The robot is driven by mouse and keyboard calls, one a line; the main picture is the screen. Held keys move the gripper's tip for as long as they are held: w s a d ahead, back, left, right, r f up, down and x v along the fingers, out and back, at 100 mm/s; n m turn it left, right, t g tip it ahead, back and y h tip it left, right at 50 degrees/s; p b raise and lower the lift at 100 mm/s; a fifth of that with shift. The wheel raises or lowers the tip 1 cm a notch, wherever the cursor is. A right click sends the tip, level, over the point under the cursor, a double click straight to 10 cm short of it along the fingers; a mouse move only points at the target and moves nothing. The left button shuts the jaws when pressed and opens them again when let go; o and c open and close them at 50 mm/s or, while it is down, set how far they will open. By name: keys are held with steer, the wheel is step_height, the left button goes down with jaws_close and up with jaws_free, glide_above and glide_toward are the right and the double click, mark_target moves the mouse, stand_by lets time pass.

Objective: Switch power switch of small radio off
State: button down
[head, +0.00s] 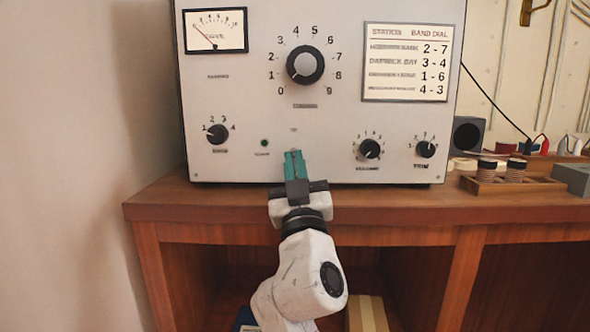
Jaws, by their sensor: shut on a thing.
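The radio (335,110) is a light grey box on a wooden desk, with a meter, a large tuning dial and several small knobs on its front. My gripper (294,156), with green fingers, is at the lower middle of the front panel, under a small label (293,129). Its fingers point at the panel and are shut on a small part there, which appears to be the power switch. The fingers hide the switch, so its position cannot be told. A small dark green lamp (264,142) is just left of the fingers.
Knobs flank my gripper: one at the left (217,134), the volume knob (369,149) and the trim knob (426,149) at the right. A wooden tray (510,184) with coils and a black speaker (467,134) stand right of the radio. A wall is close at left.

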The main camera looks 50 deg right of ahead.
steer(key=c, duration=1.2)
jaws_free()
steer(key=shift+c, duration=0.2)
steer(key=b+v, duration=0.3)
steer(key=v, duration=0.8)
